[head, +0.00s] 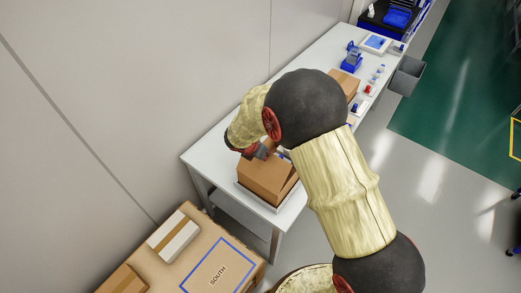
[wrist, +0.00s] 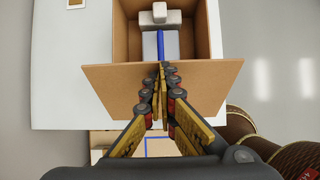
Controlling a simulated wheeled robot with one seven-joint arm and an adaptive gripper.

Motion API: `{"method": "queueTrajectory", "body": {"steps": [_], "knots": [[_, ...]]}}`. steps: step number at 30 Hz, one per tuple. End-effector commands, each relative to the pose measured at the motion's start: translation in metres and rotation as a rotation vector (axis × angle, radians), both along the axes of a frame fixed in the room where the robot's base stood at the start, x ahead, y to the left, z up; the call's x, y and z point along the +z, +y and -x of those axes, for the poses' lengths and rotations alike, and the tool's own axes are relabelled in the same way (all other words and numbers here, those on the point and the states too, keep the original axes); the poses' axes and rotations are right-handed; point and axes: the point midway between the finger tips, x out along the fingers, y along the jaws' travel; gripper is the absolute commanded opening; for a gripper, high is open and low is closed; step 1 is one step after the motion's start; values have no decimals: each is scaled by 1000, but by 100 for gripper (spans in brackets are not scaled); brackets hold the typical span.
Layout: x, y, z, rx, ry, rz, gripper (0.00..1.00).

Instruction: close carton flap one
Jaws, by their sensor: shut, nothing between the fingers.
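In the wrist view the carton (wrist: 203,35) is at the top, with a white item (wrist: 160,17) and a blue strip (wrist: 160,45) inside. One carton flap (wrist: 105,85) is folded outward, a wide brown panel on the near side. My gripper (wrist: 161,70) is shut and empty, its fingertips over the flap near the carton's edge. I cannot tell whether they touch it. In the head view my gripper (head: 262,152) is at the carton's top, partly hidden.
The white table (head: 215,155) runs along the grey wall, with a blue device (head: 351,60) and small items farther back. A cardboard-coloured surface marked SOUTH (head: 235,255) with a white-topped box (head: 173,236) stands in front. A grey bin (head: 407,76) hangs at the table's right side.

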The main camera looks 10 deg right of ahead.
Motion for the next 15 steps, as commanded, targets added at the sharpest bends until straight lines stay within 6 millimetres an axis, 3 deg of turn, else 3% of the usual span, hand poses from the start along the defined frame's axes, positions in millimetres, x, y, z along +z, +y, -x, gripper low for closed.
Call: {"method": "queueTrajectory", "body": {"steps": [10,15], "knots": [[-11,-17,-16,0,42,-39,0],[-14,-15,-15,0,40,-38,0]]}}
